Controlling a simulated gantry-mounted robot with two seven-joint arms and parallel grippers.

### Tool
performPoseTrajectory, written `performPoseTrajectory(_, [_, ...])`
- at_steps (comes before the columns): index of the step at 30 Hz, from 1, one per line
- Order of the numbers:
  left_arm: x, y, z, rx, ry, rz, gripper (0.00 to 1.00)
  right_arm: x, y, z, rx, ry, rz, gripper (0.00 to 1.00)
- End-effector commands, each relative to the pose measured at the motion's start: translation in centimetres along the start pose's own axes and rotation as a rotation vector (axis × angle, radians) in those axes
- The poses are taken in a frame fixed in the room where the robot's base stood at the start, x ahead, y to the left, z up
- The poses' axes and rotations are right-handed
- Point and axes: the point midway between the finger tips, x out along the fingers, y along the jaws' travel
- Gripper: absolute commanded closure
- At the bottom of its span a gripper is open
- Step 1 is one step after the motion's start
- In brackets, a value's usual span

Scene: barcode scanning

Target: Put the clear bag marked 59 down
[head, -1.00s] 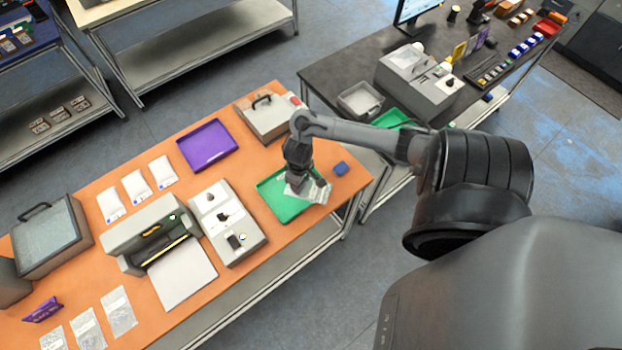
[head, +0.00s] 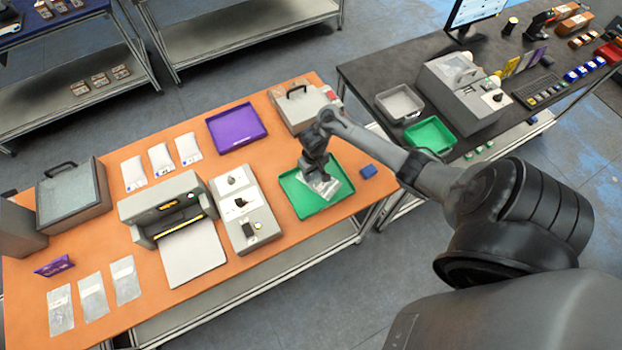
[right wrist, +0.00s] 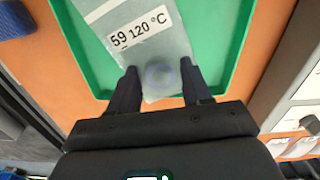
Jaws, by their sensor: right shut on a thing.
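The clear bag (right wrist: 160,50) has a white label reading "59 120 °C" in the right wrist view. It also shows in the head view (head: 327,187), over the green tray (head: 302,207) on the orange table. My right gripper (right wrist: 160,82) is shut on the near end of the bag, with a round item between the fingertips. In the head view my right gripper (head: 315,174) is low over the tray. I cannot tell whether the bag touches the tray floor. My left gripper is not in view.
A blue block (head: 368,171) lies right of the tray. A grey device with knobs (head: 246,214) stands to its left, and a purple tray (head: 236,130) and lidded case (head: 303,104) lie behind. Another green tray (head: 430,134) is on the dark table.

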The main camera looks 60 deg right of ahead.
Motion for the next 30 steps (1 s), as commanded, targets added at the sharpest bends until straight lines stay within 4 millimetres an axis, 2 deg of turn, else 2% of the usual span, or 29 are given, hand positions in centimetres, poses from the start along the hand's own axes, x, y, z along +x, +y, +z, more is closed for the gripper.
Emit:
performPoseTrajectory(7, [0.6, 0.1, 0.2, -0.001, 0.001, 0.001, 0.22, 1.1, -0.6, -0.7, 0.0, -0.002, 0.0, 0.83])
performPoseTrajectory(15, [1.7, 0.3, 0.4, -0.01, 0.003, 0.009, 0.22, 4.3, -0.6, -0.7, 0.0, -0.001, 0.0, 0.83])
performPoseTrajectory(29, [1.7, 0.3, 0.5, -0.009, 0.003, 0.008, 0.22, 4.8, -0.5, -0.7, 0.0, 0.0, 0.001, 0.83])
performPoseTrajectory(30, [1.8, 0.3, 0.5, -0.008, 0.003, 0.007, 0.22, 4.8, -0.5, -0.7, 0.0, 0.0, 0.001, 0.5])
